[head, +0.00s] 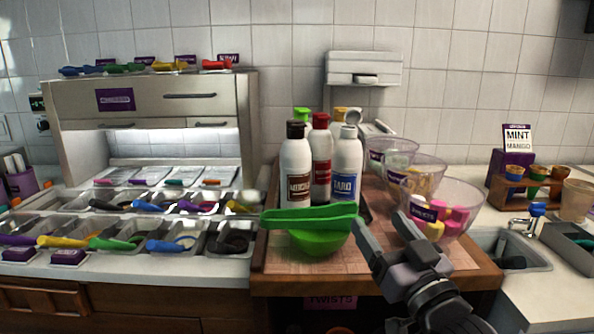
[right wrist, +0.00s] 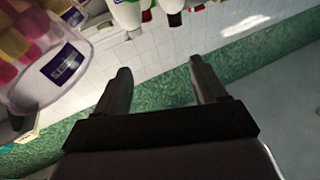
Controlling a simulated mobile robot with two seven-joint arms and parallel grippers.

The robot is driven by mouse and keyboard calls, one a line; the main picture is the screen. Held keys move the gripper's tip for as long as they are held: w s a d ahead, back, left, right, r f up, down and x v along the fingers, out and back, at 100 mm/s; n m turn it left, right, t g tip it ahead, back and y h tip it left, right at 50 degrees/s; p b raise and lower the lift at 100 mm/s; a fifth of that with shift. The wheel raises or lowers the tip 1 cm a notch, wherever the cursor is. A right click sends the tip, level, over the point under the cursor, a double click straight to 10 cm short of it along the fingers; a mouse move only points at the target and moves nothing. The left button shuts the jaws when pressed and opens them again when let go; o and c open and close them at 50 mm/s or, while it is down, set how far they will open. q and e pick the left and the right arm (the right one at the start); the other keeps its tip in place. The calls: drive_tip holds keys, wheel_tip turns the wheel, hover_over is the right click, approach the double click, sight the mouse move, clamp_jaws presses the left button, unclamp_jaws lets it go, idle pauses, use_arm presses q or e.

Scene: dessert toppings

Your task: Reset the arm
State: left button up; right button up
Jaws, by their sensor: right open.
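My right gripper (head: 390,229) is in the head view, over the front right part of the wooden board. Its two fingers are spread, with nothing between them; the right wrist view also shows the open fingers (right wrist: 162,85). It is just right of a green bowl (head: 318,243), which has a green long-handled tool (head: 308,217) lying across its top. A clear bowl of pink and yellow pieces (head: 441,208) stands to the gripper's right and shows at the left of the right wrist view (right wrist: 40,55). My left gripper is not in view.
Several sauce bottles (head: 345,168) stand behind the green bowl. More clear bowls (head: 393,156) are further back. Topping trays with colored scoops (head: 130,240) fill the left counter. A cone holder (head: 537,187) and a metal sink tray (head: 512,250) are at the right.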

drive_tip(key=s+d+f+m+g+h+p, duration=0.1)
drive_tip(key=s+d+f+g+p, duration=0.15)
drive_tip(key=f, duration=0.55)
drive_tip(key=s+d+f+g+h+p, duration=0.15)
drive_tip(key=s+f, duration=0.25)
drive_tip(key=f, duration=0.4)
drive_tip(key=s+d+f+g+h+p, duration=0.1)
drive_tip(key=s+f+g, duration=0.1)
drive_tip(key=s+f, duration=0.5)
drive_tip(key=s+d+f+g+p, duration=0.1)
drive_tip(key=s+f+g+p, duration=0.1)
drive_tip(key=s+f, duration=0.6)
drive_tip(key=s+g, duration=0.1)
drive_tip(key=s, duration=0.1)
drive_tip(key=shift+s+d+f+g+h+p, duration=0.15)
drive_tip(key=shift+s+d+g+h+p, duration=0.15)
drive_tip(key=shift+d+h, duration=0.1)
